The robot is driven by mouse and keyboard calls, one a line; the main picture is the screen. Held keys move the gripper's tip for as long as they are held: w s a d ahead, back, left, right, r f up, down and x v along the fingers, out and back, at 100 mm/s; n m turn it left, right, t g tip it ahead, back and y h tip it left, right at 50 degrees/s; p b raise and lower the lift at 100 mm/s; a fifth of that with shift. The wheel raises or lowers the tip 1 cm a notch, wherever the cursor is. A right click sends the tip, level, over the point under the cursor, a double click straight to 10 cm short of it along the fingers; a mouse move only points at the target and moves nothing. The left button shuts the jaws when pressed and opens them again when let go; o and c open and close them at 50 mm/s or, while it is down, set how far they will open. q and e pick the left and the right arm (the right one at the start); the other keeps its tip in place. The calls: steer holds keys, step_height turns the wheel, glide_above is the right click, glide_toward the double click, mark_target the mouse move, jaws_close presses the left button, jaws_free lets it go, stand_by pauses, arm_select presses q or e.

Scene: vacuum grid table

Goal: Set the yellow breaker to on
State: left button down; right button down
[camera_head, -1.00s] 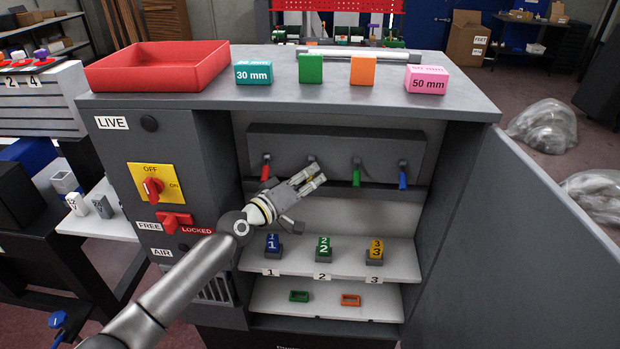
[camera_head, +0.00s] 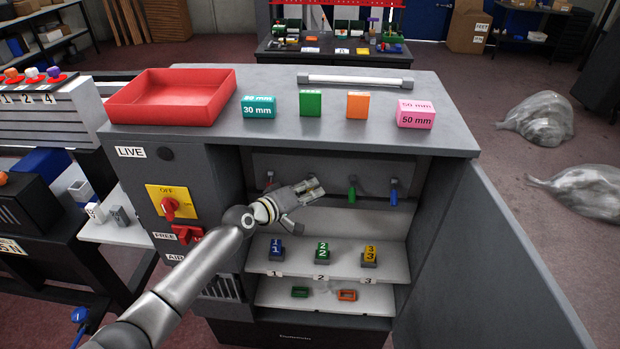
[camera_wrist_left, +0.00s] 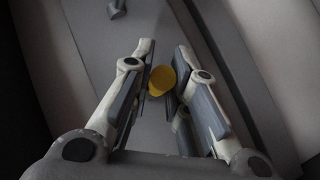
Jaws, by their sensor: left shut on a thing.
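The row of breakers sits on the dark panel (camera_head: 350,165) inside the open cabinet. The yellow breaker's place, second from the left, is hidden behind my left gripper (camera_head: 314,187) in the head view. In the left wrist view, the yellow lever end (camera_wrist_left: 161,80) sits between the two fingers of my left gripper (camera_wrist_left: 164,62), which is shut on it. The lever's exact angle is hidden. The red lever (camera_head: 268,183), green lever (camera_head: 352,193) and blue lever (camera_head: 393,196) hang down beside it. My right gripper is not in view.
Below are shelves with blue block 1 (camera_head: 276,251), green block 2 (camera_head: 322,253) and yellow block 3 (camera_head: 370,256). The open cabinet door (camera_head: 490,260) stands at the right. A red tray (camera_head: 125,117) and several blocks stand on top.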

arm_select(q)
steer(key=shift+r+n+g+y+p, duration=0.35)
steer(key=shift+r+g+p, duration=0.4)
steer(key=shift+p, duration=1.15)
steer(key=shift+n+g+p, duration=0.35)
steer(key=shift+g+p, duration=0.2)
steer(key=shift+p, duration=0.35)
steer(key=c, duration=1.7)
jaws_free()
steer(key=shift+o, duration=0.2)
steer(key=shift+s+a, duration=0.1)
steer(key=v, duration=1.2)
